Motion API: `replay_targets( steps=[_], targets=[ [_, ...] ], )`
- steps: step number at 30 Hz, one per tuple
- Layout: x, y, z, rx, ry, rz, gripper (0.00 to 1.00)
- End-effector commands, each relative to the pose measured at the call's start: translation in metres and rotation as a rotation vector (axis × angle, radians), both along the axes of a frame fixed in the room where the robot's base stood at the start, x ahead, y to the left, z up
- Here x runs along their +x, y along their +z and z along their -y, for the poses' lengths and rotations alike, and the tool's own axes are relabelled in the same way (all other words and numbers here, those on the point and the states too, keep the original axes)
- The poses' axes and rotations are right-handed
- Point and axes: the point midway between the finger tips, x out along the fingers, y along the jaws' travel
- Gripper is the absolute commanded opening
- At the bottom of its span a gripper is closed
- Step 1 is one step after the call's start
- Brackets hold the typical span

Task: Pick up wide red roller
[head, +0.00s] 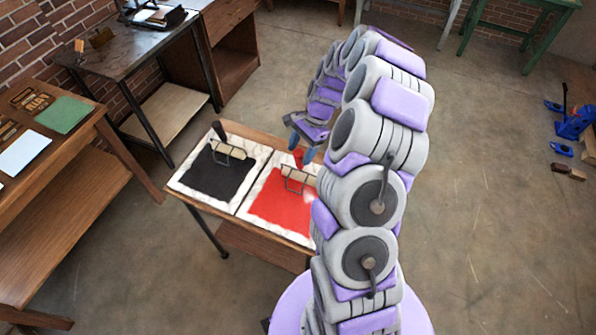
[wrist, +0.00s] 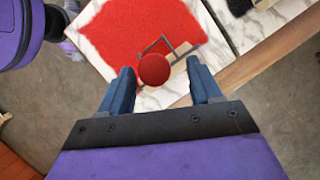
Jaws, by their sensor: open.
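The red roller (head: 297,180) lies at the far edge of a red ink patch on a white marbled slab, with its red handle pointing up. In the wrist view its round red handle end (wrist: 154,69) sits between my fingertips, with its wire frame and pale wooden bar (wrist: 181,77) beyond. My gripper (head: 302,151) is open above the handle, pointing down; in the wrist view its blue fingers (wrist: 158,76) flank the handle with gaps on both sides. My arm hides the right part of the red slab in the head view.
A black roller (head: 228,149) lies on the neighbouring slab with black ink (head: 215,176). Both slabs rest on a small wooden table (head: 262,237). A wooden bench (head: 75,190) stands left, a metal-topped table (head: 135,50) behind.

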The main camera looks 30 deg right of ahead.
Motion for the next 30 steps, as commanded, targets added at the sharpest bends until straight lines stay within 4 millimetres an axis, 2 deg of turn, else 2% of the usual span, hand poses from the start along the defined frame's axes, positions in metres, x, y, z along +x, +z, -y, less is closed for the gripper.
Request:
replay_targets(
  steps=[7, 15, 30],
  targets=[
    [-0.006, -0.032, -0.017, 0.0, 0.002, -0.005, 0.64],
    [-0.006, -0.034, -0.017, 0.0, 0.002, -0.001, 0.63],
    [-0.005, -0.034, -0.017, 0.0, 0.001, -0.001, 0.15]
  ],
)
